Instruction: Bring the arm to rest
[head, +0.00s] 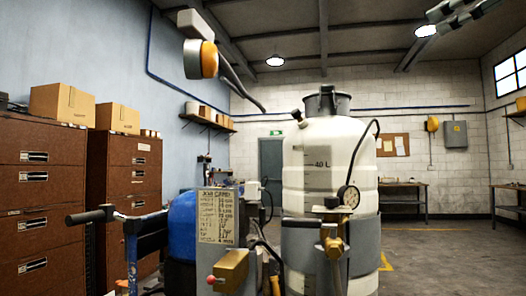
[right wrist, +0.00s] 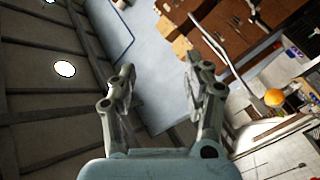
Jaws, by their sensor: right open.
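My right gripper (head: 447,14) shows at the top right edge of the head view, raised high and partly cut off by the frame. In the right wrist view its two grey fingers (right wrist: 158,72) stand wide apart with nothing between them. The gripper is open and empty, touching nothing that I can see. My left gripper is in neither view. The line striper stands below, with a large white tank (head: 308,170), a gauge (head: 348,196) and a black-gripped handlebar (head: 92,215).
A white and orange round fitting (head: 201,58) on a grey bar hangs at upper left. Brown drawer cabinets (head: 38,185) with cardboard boxes (head: 62,103) line the left wall. A workbench (head: 403,190) stands at the back. Open floor (head: 450,255) lies at right.

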